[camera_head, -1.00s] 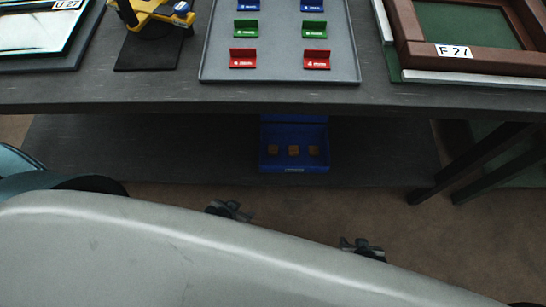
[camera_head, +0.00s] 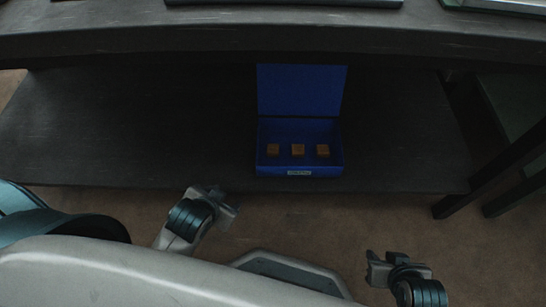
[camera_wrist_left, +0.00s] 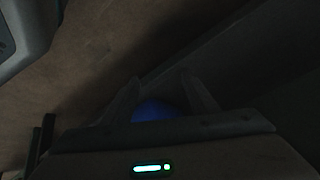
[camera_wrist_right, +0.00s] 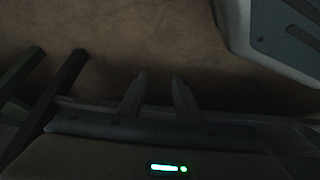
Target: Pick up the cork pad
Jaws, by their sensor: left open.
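Several small brown cork pads, three of them visible as a row (camera_head: 298,150), stand in an open blue box (camera_head: 300,172) on the lower shelf. My left gripper (camera_head: 226,208) is in front of the shelf's front edge, left of the box and apart from it. Its fingers are spread and empty in the left wrist view (camera_wrist_left: 160,82), with a blue patch, likely the box (camera_wrist_left: 157,111), low between them. My right gripper (camera_head: 378,262) is farther from the shelf, right of the box. Its fingers are apart with nothing between them in the right wrist view (camera_wrist_right: 159,82).
The dark lower shelf (camera_head: 130,120) is otherwise bare around the box. The tabletop edge (camera_head: 200,42) overhangs it, with objects cut off at the top. Dark table legs (camera_head: 490,165) stand at the right. Brown floor lies in front.

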